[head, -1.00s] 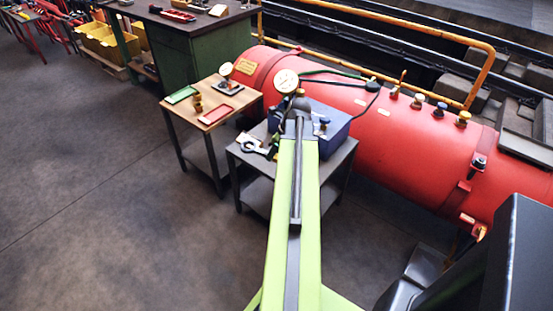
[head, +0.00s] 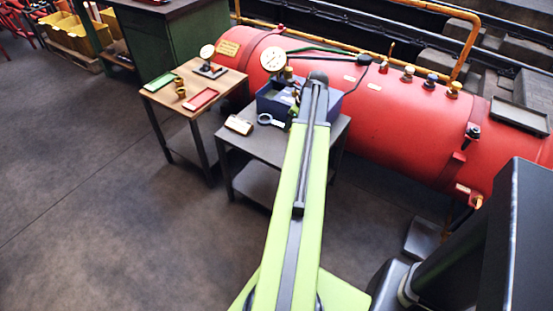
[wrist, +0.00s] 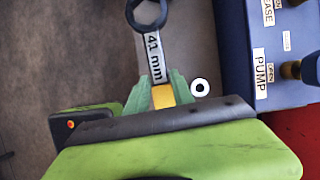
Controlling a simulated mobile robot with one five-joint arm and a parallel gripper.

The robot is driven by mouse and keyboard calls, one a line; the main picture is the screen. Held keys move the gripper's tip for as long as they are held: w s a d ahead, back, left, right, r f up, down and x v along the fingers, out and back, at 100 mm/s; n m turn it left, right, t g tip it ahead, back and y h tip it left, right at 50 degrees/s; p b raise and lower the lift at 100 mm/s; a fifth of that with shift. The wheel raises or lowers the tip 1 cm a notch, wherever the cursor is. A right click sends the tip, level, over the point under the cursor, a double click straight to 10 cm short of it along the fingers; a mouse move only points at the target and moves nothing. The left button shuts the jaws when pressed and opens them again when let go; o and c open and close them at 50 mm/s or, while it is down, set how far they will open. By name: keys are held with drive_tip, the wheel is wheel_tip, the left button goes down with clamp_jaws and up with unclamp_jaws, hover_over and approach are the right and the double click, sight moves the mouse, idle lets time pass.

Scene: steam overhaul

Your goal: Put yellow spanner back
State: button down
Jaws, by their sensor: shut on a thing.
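The spanner shows in the wrist view with a dark ring end, a white "41 mm" label (wrist: 153,52) and a yellow band (wrist: 163,96). My gripper (wrist: 158,92) is shut on it at the yellow band. In the head view the spanner's ring end (head: 266,119) shows left of my arm's tip, over the grey table (head: 233,144). My gripper (head: 292,117) is mostly hidden behind my arm there. I cannot tell how high the spanner is above the table top.
A blue pump box (head: 272,99) with a gauge stands on the grey table, close right of my gripper. A small tan-and-white block (head: 238,125) lies at the table's left. A wooden-topped table (head: 185,101) with red and green trays stands left. A red boiler (head: 400,120) lies behind.

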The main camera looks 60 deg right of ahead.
drive_tip(key=s+d+f+b, duration=0.3)
drive_tip(key=s+d+f, duration=0.15)
drive_tip(key=d, duration=0.35)
drive_tip(key=b, duration=0.6)
hover_over(280, 153)
drive_tip(key=s, duration=0.2)
drive_tip(key=shift+m, duration=0.3)
drive_tip(key=f, duration=0.6)
drive_tip(key=shift+d+f, duration=0.15)
drive_tip(key=shift+d, duration=0.15)
drive_tip(key=shift+w+a, duration=0.2)
drive_tip(key=shift+w, duration=0.1)
wheel_tip(280, 153, down, 4)
drive_tip(key=b, duration=0.4)
drive_tip(key=shift+f+b, duration=0.2)
drive_tip(key=shift+b, duration=0.2)
drive_tip(key=shift+r, duration=0.2)
drive_tip(key=shift+f, duration=0.2)
drive_tip(key=c, duration=1.1)
unclamp_jaws()
drive_tip(key=shift+r, duration=0.1)
